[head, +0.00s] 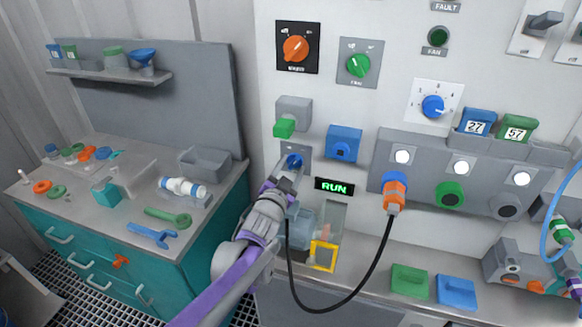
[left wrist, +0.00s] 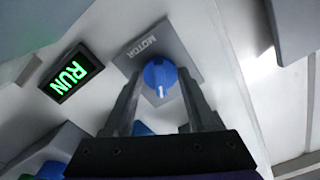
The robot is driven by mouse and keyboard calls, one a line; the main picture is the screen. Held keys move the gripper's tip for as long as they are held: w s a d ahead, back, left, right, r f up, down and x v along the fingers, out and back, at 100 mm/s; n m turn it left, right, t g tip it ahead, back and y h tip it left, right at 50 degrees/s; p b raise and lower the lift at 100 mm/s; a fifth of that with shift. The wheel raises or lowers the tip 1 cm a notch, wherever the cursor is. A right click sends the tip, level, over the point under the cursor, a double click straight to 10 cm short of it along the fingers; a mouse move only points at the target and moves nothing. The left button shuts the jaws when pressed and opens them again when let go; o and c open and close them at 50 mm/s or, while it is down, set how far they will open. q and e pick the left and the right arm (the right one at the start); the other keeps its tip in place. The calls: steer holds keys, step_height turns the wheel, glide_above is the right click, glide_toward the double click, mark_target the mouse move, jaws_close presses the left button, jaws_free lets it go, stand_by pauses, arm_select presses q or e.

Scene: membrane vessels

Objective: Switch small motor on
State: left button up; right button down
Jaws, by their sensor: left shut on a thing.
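The small motor switch is a blue rotary knob (left wrist: 160,77) with a white pointer line, on a grey plate marked MOTOR (left wrist: 145,47). In the head view the knob (head: 294,161) sits low on the white panel, partly covered by my left gripper (head: 290,169). My left gripper is shut on the knob, with one finger on each side of it in the left wrist view (left wrist: 158,98). A black display (head: 334,187) beside the plate shows RUN in lit green letters.
A blue box (head: 343,144) and a green-fronted grey box (head: 285,128) sit just above the knob. A black cable hangs from an orange plug (head: 394,188) to the right. A teal workbench (head: 100,225) with tools stands at the left.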

stand_by(0.3)
arm_select(q)
steer(key=o, duration=1.3)
steer(key=shift+o, duration=0.2)
steer(key=v, duration=1.1)
steer(key=shift+b, duration=0.35)
steer(key=shift+w, duration=0.1)
steer(key=s+a+f+n+g+y+p, duration=0.2)
steer(key=s+a+n+g+y, duration=0.1)
steer(key=s+a, duration=0.25)
steer(key=s+a+f+n+g+y+p, duration=0.1)
steer(key=s+a+f+n+g+y, duration=0.15)
steer(key=s+a, duration=0.3)
steer(key=s+a+f+n+g+p, duration=0.1)
steer(key=s+f+n+g, duration=0.1)
steer(key=s, duration=0.6)
steer(key=s+a+f+n+g+p, duration=0.1)
steer(key=s+f+g, duration=0.3)
steer(key=s, duration=0.4)
steer(key=shift+s+a+f+n, duration=0.35)
steer(key=shift+a+f+n, duration=0.1)
steer(key=shift+a+f, duration=0.3)
